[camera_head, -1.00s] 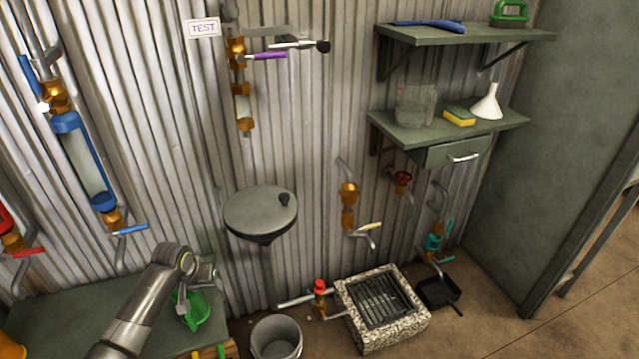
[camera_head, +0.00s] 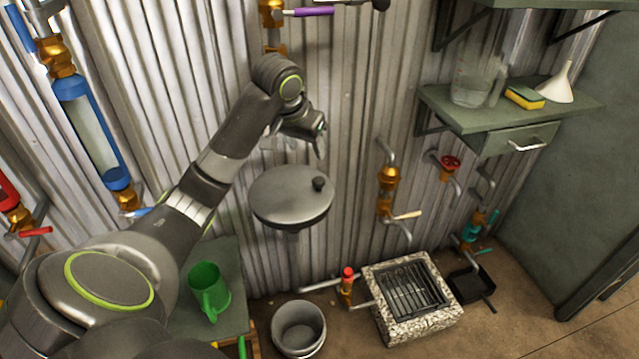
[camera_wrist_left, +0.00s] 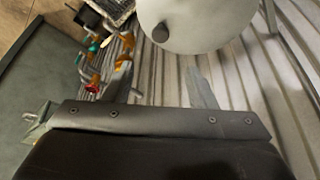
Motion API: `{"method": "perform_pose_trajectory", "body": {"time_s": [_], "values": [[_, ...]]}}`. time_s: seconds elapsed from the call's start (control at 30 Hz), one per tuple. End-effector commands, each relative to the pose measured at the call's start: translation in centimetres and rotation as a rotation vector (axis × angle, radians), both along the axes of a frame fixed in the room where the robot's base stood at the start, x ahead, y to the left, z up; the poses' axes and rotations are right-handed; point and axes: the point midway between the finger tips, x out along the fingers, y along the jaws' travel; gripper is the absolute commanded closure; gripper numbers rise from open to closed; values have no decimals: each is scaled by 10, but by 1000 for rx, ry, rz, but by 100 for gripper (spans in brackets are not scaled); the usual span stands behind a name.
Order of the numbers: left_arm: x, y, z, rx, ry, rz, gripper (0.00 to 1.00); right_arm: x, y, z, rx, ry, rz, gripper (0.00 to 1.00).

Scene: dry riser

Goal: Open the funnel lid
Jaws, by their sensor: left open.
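The funnel lid (camera_head: 285,200) is a round grey disc with a small dark knob (camera_head: 318,184) near its right edge. It lies flat and closed on top of the funnel by the corrugated wall. My left gripper (camera_head: 318,148) is above the lid and near its back right side, apart from the knob. In the left wrist view the two fingers of my left gripper (camera_wrist_left: 158,82) are spread with nothing between them. The lid (camera_wrist_left: 200,22) and its knob (camera_wrist_left: 160,32) show beyond the fingertips. The funnel body is mostly hidden under the lid. My right gripper is not in view.
A green jug (camera_head: 208,290) stands on the table at lower left. A grey bucket (camera_head: 299,328) and a stone-framed grate (camera_head: 412,298) are on the floor. Brass valves (camera_head: 388,178) and a shelf (camera_head: 470,118) are on the wall at right.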

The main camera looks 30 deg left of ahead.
Motion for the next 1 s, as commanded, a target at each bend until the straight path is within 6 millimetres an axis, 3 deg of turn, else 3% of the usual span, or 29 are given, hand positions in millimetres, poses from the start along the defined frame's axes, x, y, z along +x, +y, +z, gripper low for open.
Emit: {"method": "perform_pose_trajectory", "body": {"time_s": [0.03,0.2,0.5,0.8,1.0], "values": [[2,0,-11,-1,0,1,48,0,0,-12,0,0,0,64],[9,0,-27,-2,-1,1,48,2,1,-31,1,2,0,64],[22,1,-59,-1,-2,1,48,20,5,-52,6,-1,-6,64],[45,3,-111,-2,3,1,48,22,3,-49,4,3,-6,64],[53,4,-128,-1,0,1,48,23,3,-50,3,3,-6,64]]}}
